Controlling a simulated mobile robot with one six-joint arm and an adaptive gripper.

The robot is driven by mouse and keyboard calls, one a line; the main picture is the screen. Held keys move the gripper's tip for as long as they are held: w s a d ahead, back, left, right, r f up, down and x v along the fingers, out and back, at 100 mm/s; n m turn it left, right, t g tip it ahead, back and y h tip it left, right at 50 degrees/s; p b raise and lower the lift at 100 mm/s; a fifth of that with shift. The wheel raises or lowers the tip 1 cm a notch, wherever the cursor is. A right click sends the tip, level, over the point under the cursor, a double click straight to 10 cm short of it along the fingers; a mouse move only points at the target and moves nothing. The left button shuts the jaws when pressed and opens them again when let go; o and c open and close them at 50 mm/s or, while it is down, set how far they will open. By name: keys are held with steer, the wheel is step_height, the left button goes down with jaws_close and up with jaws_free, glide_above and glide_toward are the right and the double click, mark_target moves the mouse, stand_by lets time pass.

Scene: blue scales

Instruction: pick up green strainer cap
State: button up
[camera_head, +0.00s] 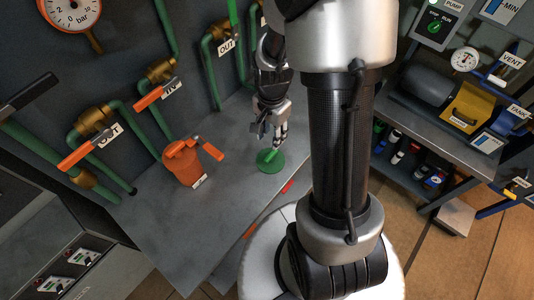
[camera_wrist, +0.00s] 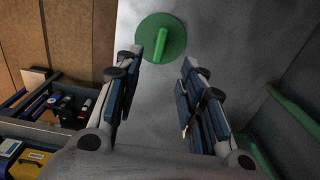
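The green strainer cap (camera_head: 270,161) is a flat round disc with a raised bar handle. It lies on the grey metal bench top (camera_head: 219,216). In the wrist view the cap (camera_wrist: 175,38) is at the top middle, with its bar roughly in line with the fingers. My gripper (camera_head: 270,137) points down close to the cap in the head view. In the wrist view its two fingers (camera_wrist: 172,72) are spread apart with nothing between them. The cap's bar lies beyond the fingertips, nearer the left finger. The left fingertip overlaps the disc's edge in the picture; contact cannot be told.
An orange strainer body (camera_head: 184,165) stands on the bench left of the cap. Green pipes with brass valves and orange handles (camera_head: 78,156) line the wall. Bare bench surrounds the cap.

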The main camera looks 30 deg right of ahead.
mark_target(271, 154)
step_height(271, 154, down, 13)
steer(key=b, duration=0.4)
steer(key=shift+w+d+b, duration=0.1)
steer(key=shift+b, duration=0.2)
jaws_close()
stand_by(0.5)
